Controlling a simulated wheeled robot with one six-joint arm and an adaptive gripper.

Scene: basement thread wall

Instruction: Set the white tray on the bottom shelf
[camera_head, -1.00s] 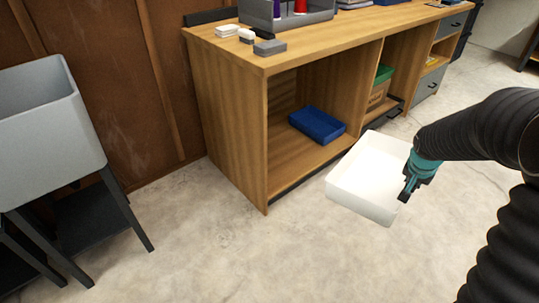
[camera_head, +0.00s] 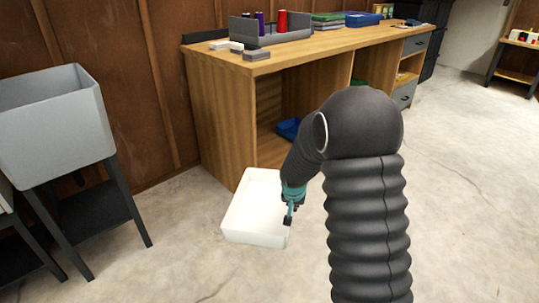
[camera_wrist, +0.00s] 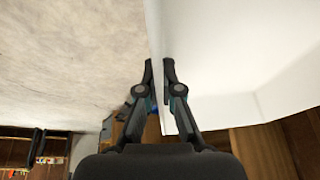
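The white tray (camera_head: 253,207) is in front of the wooden bench's left end in the head view, tilted. My gripper (camera_head: 288,217) is at its right side wall. In the wrist view the two fingers of my gripper (camera_wrist: 160,72) are closed on either side of the tray's thin wall (camera_wrist: 155,30), so it is shut on the tray. The bottom shelf (camera_head: 270,148) is the lower opening of the bench; my arm hides much of it. A blue tray (camera_head: 288,128) lies on that shelf, partly hidden by my arm.
A grey tub (camera_head: 52,125) on dark legs stands at the left. The bench top (camera_head: 300,48) holds a grey thread caddy (camera_head: 270,36), small blocks (camera_head: 226,45) and stacked items. The concrete floor (camera_head: 470,200) at the right is clear.

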